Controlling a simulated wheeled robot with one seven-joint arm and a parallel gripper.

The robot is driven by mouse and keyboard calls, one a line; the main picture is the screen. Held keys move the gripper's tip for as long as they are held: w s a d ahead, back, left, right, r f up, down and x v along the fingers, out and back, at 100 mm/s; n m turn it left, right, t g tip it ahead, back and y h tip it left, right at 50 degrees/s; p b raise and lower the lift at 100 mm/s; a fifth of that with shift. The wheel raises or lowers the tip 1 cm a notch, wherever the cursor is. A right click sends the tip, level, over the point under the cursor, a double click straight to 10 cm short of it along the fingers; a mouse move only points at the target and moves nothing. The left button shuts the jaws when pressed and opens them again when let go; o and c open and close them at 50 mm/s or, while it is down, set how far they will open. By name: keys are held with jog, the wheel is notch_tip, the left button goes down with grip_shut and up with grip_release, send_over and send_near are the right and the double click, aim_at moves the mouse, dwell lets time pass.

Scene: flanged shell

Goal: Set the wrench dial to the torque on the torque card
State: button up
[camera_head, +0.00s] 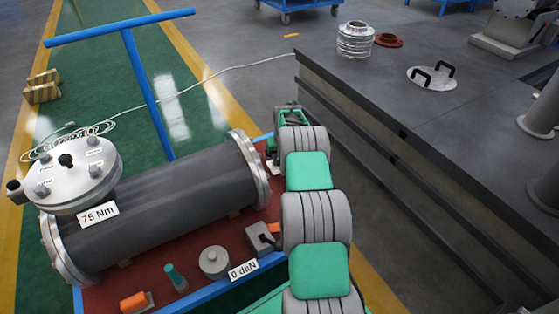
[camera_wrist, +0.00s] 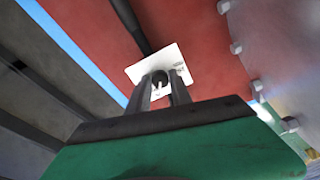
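The torque card (camera_head: 98,214) reads 75 Nm and sits at the left end of the dark cylindrical shell (camera_head: 165,205). In the wrist view, a white plate (camera_wrist: 178,52) with small unreadable marks lies over the red deck. A round dark knob (camera_wrist: 158,77) with a pale pointer mark stands on it; this looks like the wrench dial. My gripper (camera_wrist: 160,80) has its two dark fingers apart, with the knob showing between their tips. I cannot tell whether they touch it. In the head view my arm hides most of this spot.
A flange with bolts (camera_wrist: 282,45) is close on the right of the wrist view. The red deck (camera_head: 205,289) carries a grey cylinder (camera_head: 214,262), a teal item (camera_head: 176,277), an orange item (camera_head: 134,302) and a 0 daN label (camera_head: 243,270). A dark bench (camera_head: 455,125) stands to the right.

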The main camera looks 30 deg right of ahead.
jog(key=o, duration=0.4)
jog(key=r+p, duration=0.1)
jog(key=r, duration=0.1)
jog(key=s+r+p, duration=0.1)
jog(key=r, duration=0.2)
jog(key=r+p, duration=0.1)
jog(key=r, duration=0.1)
jog(key=shift+s+a+r, duration=0.1)
jog(key=shift+s+r, duration=0.1)
jog(key=shift+r, duration=0.15)
